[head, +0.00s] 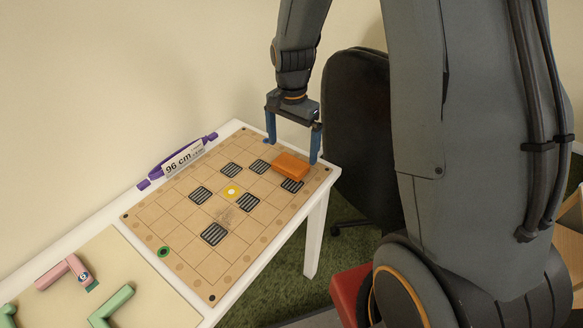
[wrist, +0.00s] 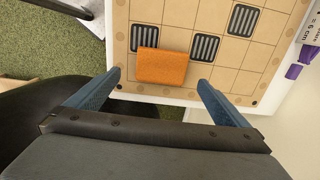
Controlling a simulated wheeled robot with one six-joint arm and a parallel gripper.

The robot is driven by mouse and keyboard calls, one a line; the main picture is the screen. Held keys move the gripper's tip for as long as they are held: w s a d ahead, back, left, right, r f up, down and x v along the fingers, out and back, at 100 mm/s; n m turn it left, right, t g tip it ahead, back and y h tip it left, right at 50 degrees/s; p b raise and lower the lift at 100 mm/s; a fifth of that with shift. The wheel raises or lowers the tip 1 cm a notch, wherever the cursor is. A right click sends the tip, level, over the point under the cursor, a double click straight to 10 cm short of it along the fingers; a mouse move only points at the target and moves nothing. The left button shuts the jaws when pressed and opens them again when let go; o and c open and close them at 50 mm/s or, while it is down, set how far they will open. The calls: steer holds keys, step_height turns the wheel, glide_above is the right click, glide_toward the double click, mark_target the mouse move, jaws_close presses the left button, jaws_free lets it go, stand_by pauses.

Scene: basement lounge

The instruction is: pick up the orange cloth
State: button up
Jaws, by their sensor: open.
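The orange cloth (head: 290,166) is a small folded block lying on the board near the table's far right end. It also shows in the wrist view (wrist: 163,67), just beyond the space between my fingertips. My gripper (head: 293,151) has blue fingers and is open and empty, pointing down over the board's far edge. In the wrist view my gripper (wrist: 158,82) has one finger on each side, wider apart than the cloth. The cloth looks apart from both fingers; the exact height of the fingertips over the board is hard to tell.
The tan grid board (head: 180,215) bears several striped tiles, a yellow disc (head: 231,192) and a green ring (head: 163,252). A purple piece with a "96 cm" label (head: 183,158) lies along the wall side. A black chair (head: 358,130) stands right behind the white table (head: 317,225).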

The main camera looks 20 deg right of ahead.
mark_target(291, 163)
steer(key=shift+s+a+f, duration=0.1)
steer(key=shift+a+f, duration=0.1)
steer(key=shift+f, duration=0.2)
steer(key=shift+f+p, duration=0.65)
steer(key=shift+f, duration=1.7)
steer(key=c, duration=1.2)
steer(key=shift+r, duration=0.1)
step_height(291, 163, up, 10)
steer(key=shift+f+b, duration=0.1)
steer(key=shift+b, duration=0.65)
